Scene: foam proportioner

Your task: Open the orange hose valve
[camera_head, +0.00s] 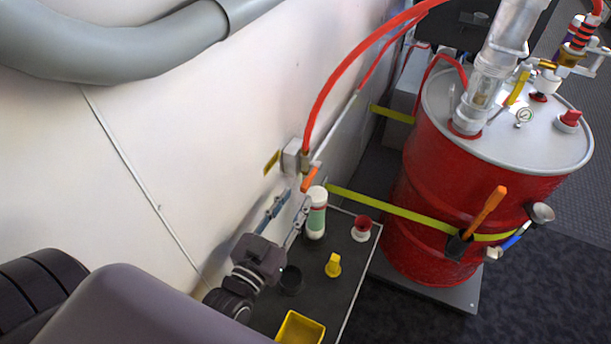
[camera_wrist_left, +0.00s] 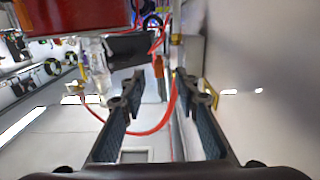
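The orange hose valve handle (camera_head: 309,179) sits at a small fitting on the white wall, at the lower end of a red hose (camera_head: 318,105). In the left wrist view the orange handle (camera_wrist_left: 158,66) shows beyond the fingertips, between them in the picture. My left gripper (camera_head: 291,207) is open, below and left of the handle, and looks apart from it. Its two fingers stand wide with nothing between them in the left wrist view (camera_wrist_left: 161,86). My right gripper is not in view.
A dark shelf (camera_head: 335,292) below the valve holds a white-green bottle (camera_head: 316,215), a red-white cup (camera_head: 361,229), a yellow piece (camera_head: 333,265) and a yellow bin (camera_head: 300,328). The bottle stands close to my left gripper. A red drum (camera_head: 430,190) with a yellow strap stands right.

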